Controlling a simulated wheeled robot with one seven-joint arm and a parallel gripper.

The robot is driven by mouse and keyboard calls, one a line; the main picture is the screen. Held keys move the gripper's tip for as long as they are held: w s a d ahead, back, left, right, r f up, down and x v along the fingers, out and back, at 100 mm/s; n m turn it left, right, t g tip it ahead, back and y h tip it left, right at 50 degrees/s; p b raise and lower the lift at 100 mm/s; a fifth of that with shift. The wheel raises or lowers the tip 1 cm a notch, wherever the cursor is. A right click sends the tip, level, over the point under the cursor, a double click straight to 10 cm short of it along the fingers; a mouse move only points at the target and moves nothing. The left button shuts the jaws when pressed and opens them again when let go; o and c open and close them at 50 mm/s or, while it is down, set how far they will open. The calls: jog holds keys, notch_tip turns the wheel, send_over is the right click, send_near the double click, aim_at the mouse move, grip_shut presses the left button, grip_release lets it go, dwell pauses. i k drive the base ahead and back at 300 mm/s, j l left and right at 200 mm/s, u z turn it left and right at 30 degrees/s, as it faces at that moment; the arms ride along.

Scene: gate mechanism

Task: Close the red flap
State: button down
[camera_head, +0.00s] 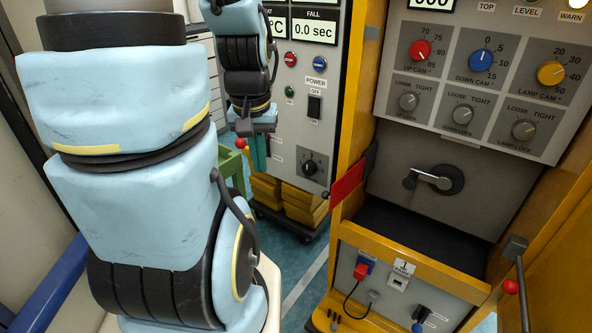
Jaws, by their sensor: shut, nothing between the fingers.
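The red flap (348,183) is a flat red panel at the left side of the yellow-framed machine's opening. It stands out from the left post at an angle, with a dark piece at its upper right end. The opening beside it is uncovered. My gripper (257,128) is at the end of my blue arm, left of the flap and apart from it, in front of the grey cabinet. It is shut and empty. Its fingertips are small and hard to make out against the dark and teal parts behind.
The yellow machine frame (345,130) has knobs above and a black-handled latch (437,180) in the recess. A red-knobbed lever (511,286) stands at right. A grey cabinet (318,70) stands behind my gripper, with yellow boxes (300,205) low down. Floor shows between cabinet and machine.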

aim_at(345, 184)
jog(key=l+u, duration=0.15)
jog(key=u, duration=0.15)
jog(key=l+u, duration=0.3)
jog(key=k+j+u, duration=0.1)
jog(key=u, duration=0.25)
jog(key=k+j+u, duration=0.15)
jog(key=u, duration=0.2)
